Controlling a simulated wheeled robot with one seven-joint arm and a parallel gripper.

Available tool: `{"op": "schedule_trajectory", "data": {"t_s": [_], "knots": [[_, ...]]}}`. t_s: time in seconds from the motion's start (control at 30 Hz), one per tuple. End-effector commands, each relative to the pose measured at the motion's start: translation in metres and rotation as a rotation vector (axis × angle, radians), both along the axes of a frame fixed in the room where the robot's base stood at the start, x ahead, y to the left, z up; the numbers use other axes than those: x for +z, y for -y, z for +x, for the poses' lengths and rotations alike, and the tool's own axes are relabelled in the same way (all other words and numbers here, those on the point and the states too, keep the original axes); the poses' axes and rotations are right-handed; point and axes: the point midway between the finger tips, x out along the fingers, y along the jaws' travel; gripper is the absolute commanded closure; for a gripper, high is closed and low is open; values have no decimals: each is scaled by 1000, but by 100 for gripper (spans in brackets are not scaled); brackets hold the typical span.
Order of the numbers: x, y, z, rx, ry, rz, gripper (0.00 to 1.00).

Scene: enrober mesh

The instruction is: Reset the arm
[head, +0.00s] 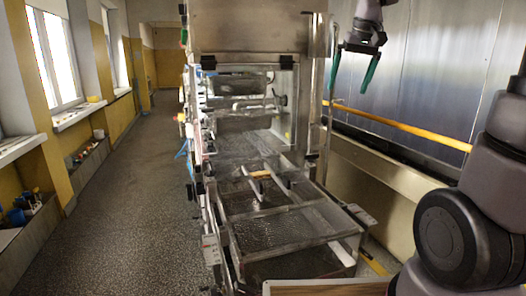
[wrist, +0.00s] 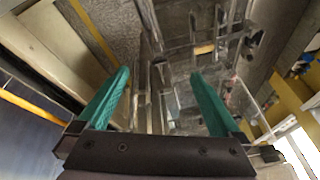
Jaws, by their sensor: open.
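My gripper (head: 354,72) hangs at the upper right in the head view, with its two green fingers spread apart and nothing between them. In the wrist view the same gripper (wrist: 160,95) shows its green fingers wide apart, with machine parts beyond them at a distance. My gripper is raised, to the right of the enrober machine (head: 245,32), and looks clear of it. The mesh bed (head: 280,228) of the machine lies lower down, in the middle of the head view. A small orange-tan piece (head: 260,174) lies on the machine near the bed's far end.
A yellow rail (head: 400,122) runs along the metal wall on the right. A wooden surface (head: 325,287) shows at the bottom edge. The speckled floor (head: 120,200) left of the machine is open. Window sills and ledges with small items line the left wall.

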Motion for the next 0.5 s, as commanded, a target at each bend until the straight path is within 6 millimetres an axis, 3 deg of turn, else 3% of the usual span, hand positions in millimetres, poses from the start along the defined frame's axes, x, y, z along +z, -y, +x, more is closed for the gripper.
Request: {"op": "schedule_trajectory", "data": {"t_s": [0.03,0.1,0.3,0.5], "knots": [[6,4,-24,-31,31,18,0],[9,7,-53,-74,67,48,0],[2,13,-127,-190,160,139,0],[-12,15,-169,-262,219,205,0]]}}
